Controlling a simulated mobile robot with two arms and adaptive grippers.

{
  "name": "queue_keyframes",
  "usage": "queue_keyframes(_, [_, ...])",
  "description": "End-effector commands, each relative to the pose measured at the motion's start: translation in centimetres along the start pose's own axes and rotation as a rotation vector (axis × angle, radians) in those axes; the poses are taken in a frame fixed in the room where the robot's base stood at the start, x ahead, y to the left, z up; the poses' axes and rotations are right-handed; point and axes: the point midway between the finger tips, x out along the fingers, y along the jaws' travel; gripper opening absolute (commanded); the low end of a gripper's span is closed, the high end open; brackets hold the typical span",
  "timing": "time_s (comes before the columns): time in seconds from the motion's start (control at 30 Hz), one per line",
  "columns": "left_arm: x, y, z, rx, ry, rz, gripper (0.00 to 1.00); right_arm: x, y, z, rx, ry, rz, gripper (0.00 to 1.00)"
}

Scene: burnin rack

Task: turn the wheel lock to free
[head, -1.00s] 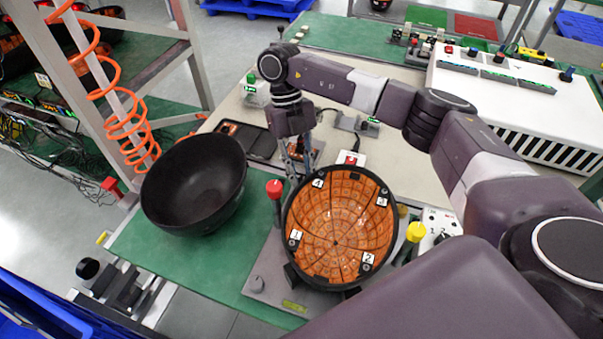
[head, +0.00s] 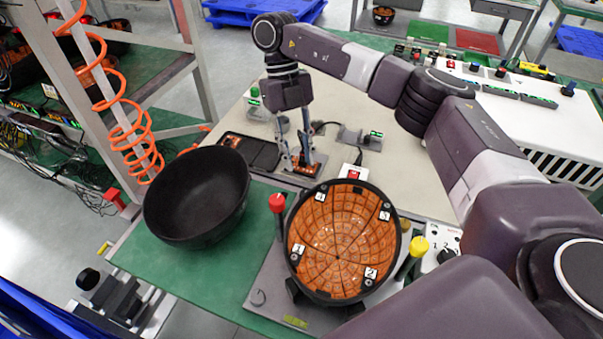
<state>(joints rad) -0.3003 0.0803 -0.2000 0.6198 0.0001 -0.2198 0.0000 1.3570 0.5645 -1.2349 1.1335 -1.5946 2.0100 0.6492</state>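Nothing in the head view is labelled as the wheel lock, so I cannot tell which part it is. A tilted black bowl lined with orange tiles (head: 340,240) sits in a grey fixture (head: 262,290), with a red-topped post (head: 277,203) on its left and a yellow-topped handle (head: 418,247) on its right. A panel with a black knob and digits (head: 447,256) is partly hidden by my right arm. My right gripper (head: 297,165) points down behind the bowl, its fingers apart above a small tray with orange pieces (head: 307,168). My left gripper is not in view.
An empty black bowl (head: 197,197) stands on the green mat (head: 150,248) at the left. A dark two-part tray (head: 250,151) and a small white box with a red top (head: 352,173) lie near my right gripper. A white device (head: 540,125) stands at the back right.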

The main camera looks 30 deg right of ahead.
Motion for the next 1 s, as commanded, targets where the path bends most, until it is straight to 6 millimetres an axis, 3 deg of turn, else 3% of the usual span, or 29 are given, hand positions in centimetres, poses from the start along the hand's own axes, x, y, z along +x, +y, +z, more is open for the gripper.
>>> queue_keyframes(0.1, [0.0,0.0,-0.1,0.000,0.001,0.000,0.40,-1.7,0.0,0.0,0.002,-0.002,-0.001,0.27])
queue_keyframes(0.3, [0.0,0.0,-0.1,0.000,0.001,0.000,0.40,-3.2,0.0,0.0,0.000,-0.001,-0.001,0.27])
queue_keyframes(0.87, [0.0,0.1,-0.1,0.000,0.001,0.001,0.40,-3.5,0.0,0.0,0.000,0.000,0.000,0.27])
queue_keyframes(1.0, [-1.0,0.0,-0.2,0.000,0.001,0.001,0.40,-4.5,0.0,-0.4,0.000,-0.001,0.000,0.27])
